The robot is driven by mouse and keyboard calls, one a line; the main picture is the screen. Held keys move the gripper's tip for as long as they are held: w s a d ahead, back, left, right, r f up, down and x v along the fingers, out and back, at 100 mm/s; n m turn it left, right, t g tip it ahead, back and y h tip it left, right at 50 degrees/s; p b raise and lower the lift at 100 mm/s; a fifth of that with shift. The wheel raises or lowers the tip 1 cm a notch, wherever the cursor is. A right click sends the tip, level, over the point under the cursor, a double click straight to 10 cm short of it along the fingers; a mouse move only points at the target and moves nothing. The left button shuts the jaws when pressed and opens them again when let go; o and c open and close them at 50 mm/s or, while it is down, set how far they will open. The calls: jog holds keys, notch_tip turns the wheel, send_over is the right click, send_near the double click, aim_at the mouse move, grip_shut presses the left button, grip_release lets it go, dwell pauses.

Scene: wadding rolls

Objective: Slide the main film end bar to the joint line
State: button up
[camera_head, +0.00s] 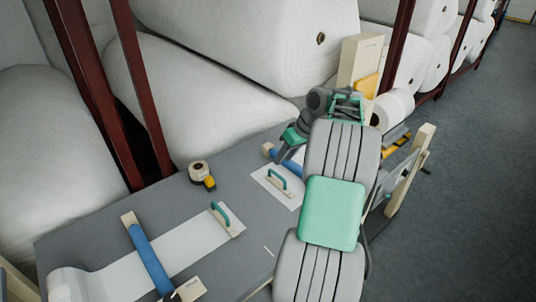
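A long white film (128,278) lies across the grey table on the left. At its right end is a pale end bar with a green handle (221,214). A shorter white sheet (292,201) lies to the right, with a second green-handled bar (277,181) on it. I cannot tell for certain which bar is the main one. A short pale mark (268,251) shows on the table near the front; I cannot tell if it is the joint line. My gripper (281,156) points down by the far blue bar, apart from the left end bar. Its fingers are too small to read.
A blue bar (148,258) on pale blocks crosses the long film. Another blue bar (289,161) is partly hidden by my arm. A tape roll (199,172) and yellow-black item (209,183) sit at the table's back. Large white rolls (245,45) stand behind red posts (142,90).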

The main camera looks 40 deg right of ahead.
send_over(280, 181)
jog(key=f, duration=0.7)
jog(key=shift+w+a+f+p, duration=0.1)
jog(key=shift+a+f+p, duration=0.05)
jog(key=shift+a+p, duration=0.2)
grip_shut()
dwell(0.9)
